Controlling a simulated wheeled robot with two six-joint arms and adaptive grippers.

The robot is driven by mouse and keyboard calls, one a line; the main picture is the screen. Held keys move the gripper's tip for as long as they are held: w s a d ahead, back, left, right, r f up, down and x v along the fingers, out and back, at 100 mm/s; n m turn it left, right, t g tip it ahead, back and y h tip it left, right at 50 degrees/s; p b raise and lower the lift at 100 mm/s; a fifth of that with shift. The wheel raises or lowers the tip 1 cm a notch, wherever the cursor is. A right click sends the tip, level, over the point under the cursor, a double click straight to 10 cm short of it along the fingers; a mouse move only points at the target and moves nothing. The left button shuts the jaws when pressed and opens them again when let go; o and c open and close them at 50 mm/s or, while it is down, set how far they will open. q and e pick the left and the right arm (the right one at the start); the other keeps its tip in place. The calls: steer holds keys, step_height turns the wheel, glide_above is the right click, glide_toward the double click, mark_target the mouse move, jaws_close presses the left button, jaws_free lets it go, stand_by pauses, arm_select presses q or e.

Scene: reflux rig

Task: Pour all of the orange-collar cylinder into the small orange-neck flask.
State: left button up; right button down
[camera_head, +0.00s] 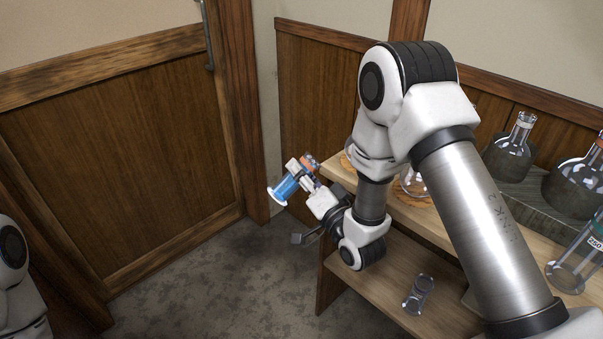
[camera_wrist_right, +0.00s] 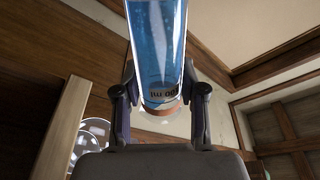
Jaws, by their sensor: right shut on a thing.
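My right gripper (camera_head: 309,188) is shut on the orange-collar cylinder (camera_head: 286,190), a clear tube with blue liquid. It is held in the air left of the shelf end, tilted, with its base down to the left and its orange collar up to the right. In the right wrist view the fingers (camera_wrist_right: 161,100) are on both sides of the cylinder (camera_wrist_right: 157,45). A round glass flask (camera_head: 415,187) stands on the upper shelf, partly hidden by my right arm; I cannot tell its neck colour. My left gripper is out of view.
The wooden shelf unit (camera_head: 430,222) has a small glass vessel (camera_head: 418,293) on its lower board. At right are a clear flask (camera_head: 511,152), a larger flask (camera_head: 577,183) with orange at its neck and a glass cylinder (camera_head: 575,262). Floor left of the shelf is free.

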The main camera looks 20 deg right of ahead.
steer(key=shift+w+d+r+h, duration=0.3)
steer(key=shift+w+d+r, duration=0.05)
steer(key=shift+d+r, duration=0.1)
steer(key=w+d+r+m+h, duration=0.4)
steer(key=d+r+h, duration=0.3)
steer(key=d+r, duration=0.3)
steer(key=shift+w+d+r+m+h+p, duration=0.15)
steer(key=shift+w+d+m+h+p, duration=0.15)
steer(key=shift+m, duration=0.3)
